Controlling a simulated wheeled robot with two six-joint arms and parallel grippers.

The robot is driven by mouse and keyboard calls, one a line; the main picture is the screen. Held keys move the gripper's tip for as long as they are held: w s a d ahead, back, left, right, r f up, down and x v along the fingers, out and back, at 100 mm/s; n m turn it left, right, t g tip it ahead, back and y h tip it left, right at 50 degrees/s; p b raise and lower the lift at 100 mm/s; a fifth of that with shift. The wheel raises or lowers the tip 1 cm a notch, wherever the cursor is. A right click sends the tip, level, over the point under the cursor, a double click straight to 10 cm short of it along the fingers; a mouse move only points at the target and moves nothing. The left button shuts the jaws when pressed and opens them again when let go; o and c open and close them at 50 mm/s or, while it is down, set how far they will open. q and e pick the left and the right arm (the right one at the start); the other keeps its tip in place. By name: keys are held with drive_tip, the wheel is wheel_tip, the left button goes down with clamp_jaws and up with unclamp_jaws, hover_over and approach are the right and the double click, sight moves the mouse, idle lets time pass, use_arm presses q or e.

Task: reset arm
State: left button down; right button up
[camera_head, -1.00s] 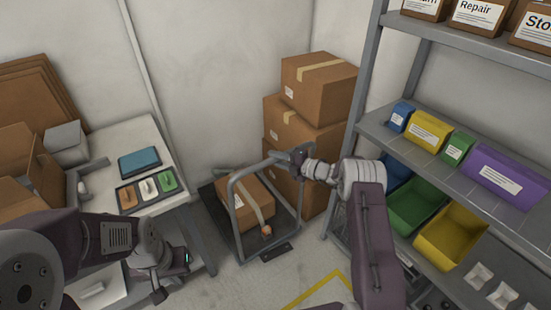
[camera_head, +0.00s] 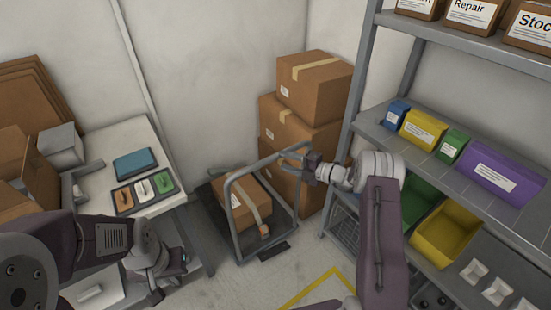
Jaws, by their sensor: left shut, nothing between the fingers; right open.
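My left gripper (camera_head: 157,296) points down at the lower left, beside the white table, and is shut with nothing visible in it. Its fingertips are small and dark in this view. My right gripper (camera_head: 292,152) reaches left in front of the stacked cartons, above the handle of a grey trolley (camera_head: 235,235). It is open and appears empty. Whether it touches the handle cannot be told.
A taped carton (camera_head: 236,205) sits on the trolley. Stacked cartons (camera_head: 315,85) stand behind. The white table (camera_head: 115,145) holds a tray (camera_head: 143,190) of small parts. A grey shelf (camera_head: 480,205) with coloured boxes and bins is close to my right arm.

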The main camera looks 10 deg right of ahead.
drive_tip(key=shift+v, duration=1.1)
